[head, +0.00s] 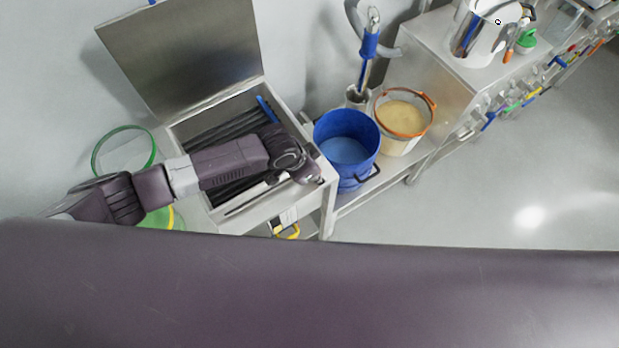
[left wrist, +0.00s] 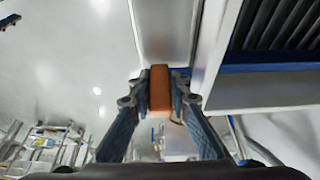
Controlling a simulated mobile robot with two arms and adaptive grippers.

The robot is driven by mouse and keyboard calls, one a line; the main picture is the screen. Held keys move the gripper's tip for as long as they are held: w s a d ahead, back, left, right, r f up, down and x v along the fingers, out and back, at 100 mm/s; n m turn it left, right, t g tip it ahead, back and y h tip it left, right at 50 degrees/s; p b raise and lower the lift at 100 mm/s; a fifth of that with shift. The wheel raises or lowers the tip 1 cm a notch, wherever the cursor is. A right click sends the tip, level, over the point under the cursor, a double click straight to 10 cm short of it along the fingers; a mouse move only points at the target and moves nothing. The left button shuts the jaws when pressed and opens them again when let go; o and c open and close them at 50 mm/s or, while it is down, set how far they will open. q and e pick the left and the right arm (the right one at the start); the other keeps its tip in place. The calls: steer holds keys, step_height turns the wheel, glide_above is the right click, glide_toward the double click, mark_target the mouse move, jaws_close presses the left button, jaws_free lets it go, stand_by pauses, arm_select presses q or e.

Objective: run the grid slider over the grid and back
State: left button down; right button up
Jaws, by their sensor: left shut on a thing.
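The grid (head: 218,122) is a row of dark parallel bars in an open steel box, partly hidden under my left arm in the head view. It also shows at the upper right of the left wrist view (left wrist: 288,28). A blue strip (head: 267,108) shows at its far right end. My left gripper (head: 312,176) is at the right front edge of the box. In the left wrist view its two fingers (left wrist: 160,98) are shut on an orange block (left wrist: 160,88), which looks like the grid slider's handle. Its link to the slider is hidden. My right gripper is not in view.
The box's lid (head: 185,50) stands open behind. A blue bucket (head: 346,150) and a white bucket with an orange rim (head: 403,120) stand close to the right. A steel bench (head: 450,70) holds a pot (head: 480,35). Floor at the right is clear.

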arm_select(q)
steer(key=shift+w+d, duration=0.35)
steer(key=shift+d, duration=0.05)
steer(key=c, duration=1.7)
jaws_free()
steer(key=shift+c, duration=0.2)
steer(key=shift+a, duration=0.1)
steer(key=shift+r, duration=0.15)
steer(key=shift+a+r, duration=0.1)
steer(key=shift+r, duration=0.2)
steer(key=v, duration=1.1)
steer(key=shift+s, duration=0.2)
